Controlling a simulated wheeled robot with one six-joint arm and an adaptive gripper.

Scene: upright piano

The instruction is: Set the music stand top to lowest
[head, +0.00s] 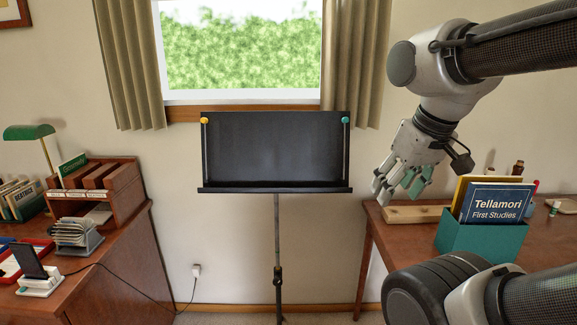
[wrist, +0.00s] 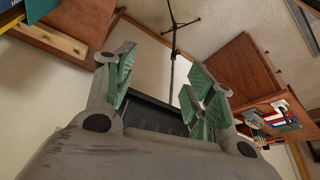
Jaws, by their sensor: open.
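The music stand's black top (head: 275,145) is upright in front of the window in the head view, with a ledge along its bottom edge. A thin pole (head: 277,235) runs down from it to a dark clamp or collar (head: 278,276); the feet are out of the head view. The wrist view shows the stand's tripod base (wrist: 173,24) and, between my fingers, part of the black top (wrist: 155,112). My gripper (head: 397,188) is open and empty, fingers pointing down, to the right of the stand top and apart from it. It also shows in the wrist view (wrist: 165,78).
A yellow clip (head: 204,121) and a teal clip (head: 345,120) sit at the top's upper corners. A desk with a letter rack (head: 105,185) stands left. A right-hand table holds a teal book box (head: 480,240) and a wooden block (head: 412,214). Floor around the pole is clear.

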